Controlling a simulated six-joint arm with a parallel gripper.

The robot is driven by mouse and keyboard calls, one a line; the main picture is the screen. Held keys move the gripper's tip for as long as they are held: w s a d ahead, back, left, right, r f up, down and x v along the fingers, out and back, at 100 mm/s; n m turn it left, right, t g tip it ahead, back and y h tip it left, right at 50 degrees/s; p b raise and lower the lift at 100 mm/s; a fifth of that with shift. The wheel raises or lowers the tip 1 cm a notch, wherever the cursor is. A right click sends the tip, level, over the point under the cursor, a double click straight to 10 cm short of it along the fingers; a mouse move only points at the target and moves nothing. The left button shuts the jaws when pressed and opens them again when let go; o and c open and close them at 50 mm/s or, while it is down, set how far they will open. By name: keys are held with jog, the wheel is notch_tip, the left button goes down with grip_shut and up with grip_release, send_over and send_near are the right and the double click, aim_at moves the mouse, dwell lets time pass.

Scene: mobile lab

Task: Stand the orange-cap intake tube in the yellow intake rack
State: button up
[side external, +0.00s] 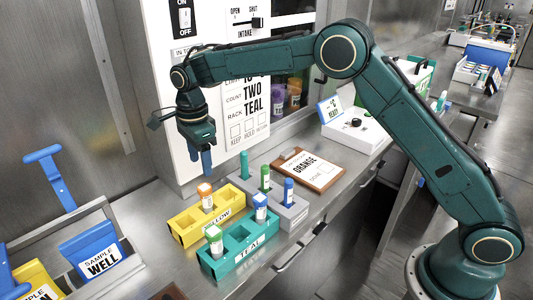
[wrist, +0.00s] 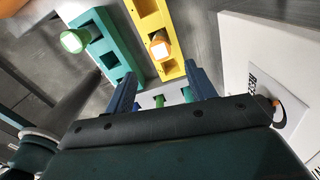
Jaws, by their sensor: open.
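The orange-cap tube (side external: 206,197) stands upright in a slot of the yellow rack (side external: 186,232). Its orange cap (wrist: 159,46) and the yellow rack (wrist: 174,20) also show in the wrist view. My gripper (side external: 201,160) is above and behind the yellow rack, pointing down, apart from the tube. In the wrist view its two blue fingers (wrist: 162,88) are spread with nothing held between them. The tube's lower part is hidden inside the rack.
A teal rack (side external: 225,268) in front holds a green-cap tube (side external: 214,240) and a blue-cap tube (side external: 260,207). A grey rack (side external: 294,216) behind holds several tubes. A clipboard reading ORANGE (side external: 308,170) lies behind it. A white panel wall stands close behind my gripper.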

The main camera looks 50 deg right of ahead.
dwell(0.3)
jog(key=s+d+r+n+t, duration=0.1)
jog(key=s+d+r+n, duration=0.4)
jog(key=s+r, duration=0.3)
jog(key=s+d+r+n+t, duration=0.2)
jog(key=s+d+r+n, duration=0.25)
jog(key=s+r, duration=0.35)
jog(key=s+d+f+n+t, duration=0.1)
jog(key=s+d+n, duration=0.2)
jog(key=s, duration=0.8)
jog(key=s+d+f+n+t, duration=0.1)
jog(key=s+d+f+n, duration=0.1)
jog(key=s+n, duration=0.5)
jog(key=s+d, duration=0.1)
jog(key=s, duration=0.3)
jog(key=shift+d+t, duration=0.2)
jog(key=shift+t, duration=0.1)
